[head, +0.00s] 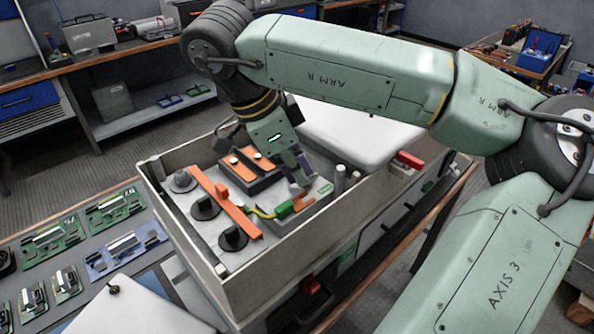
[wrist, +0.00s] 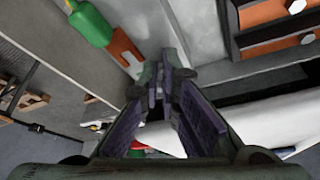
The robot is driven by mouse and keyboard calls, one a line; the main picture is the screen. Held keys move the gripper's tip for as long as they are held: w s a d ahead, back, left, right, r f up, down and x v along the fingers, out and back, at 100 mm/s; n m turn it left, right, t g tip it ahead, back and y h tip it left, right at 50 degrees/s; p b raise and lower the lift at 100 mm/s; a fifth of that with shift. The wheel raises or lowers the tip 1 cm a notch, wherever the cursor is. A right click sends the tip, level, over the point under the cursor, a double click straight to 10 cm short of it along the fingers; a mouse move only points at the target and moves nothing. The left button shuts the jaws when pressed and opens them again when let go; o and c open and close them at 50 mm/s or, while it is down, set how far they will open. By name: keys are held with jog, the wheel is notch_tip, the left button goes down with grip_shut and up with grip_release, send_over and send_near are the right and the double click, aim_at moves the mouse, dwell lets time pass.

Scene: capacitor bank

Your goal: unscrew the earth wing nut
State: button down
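My gripper (head: 301,180) reaches down into the open grey box (head: 222,268). Its tips are at the far end of a short copper-coloured strip (head: 304,204). A green block (head: 284,209) with a yellow-green wire (head: 262,213) sits at the strip's other end. In the wrist view, the purple-padded fingers (wrist: 163,78) come close together at their tips beside the copper strip (wrist: 125,52), with the green block (wrist: 90,24) at upper left. I cannot make out the wing nut. The fingertips hide that spot, and whether they touch or hold anything is unclear.
An orange bar (head: 222,200) crosses black round terminals in the box. Two orange-topped dark blocks (head: 250,165) stand behind. Grey posts (head: 340,178) rise close right of my gripper. A white cover (head: 358,133) and a red part (head: 408,160) are at right.

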jog(key=n, duration=0.1)
jog(key=n+t+b, duration=0.1)
jog(key=n, duration=0.1)
jog(key=s+n+y, duration=0.1)
jog(key=shift+d+f+n, duration=0.15)
jog(key=shift+f+n, duration=0.25)
jog(key=shift+s, duration=0.1)
dwell(0.3)
jog(key=c, duration=2.1)
grip_release()
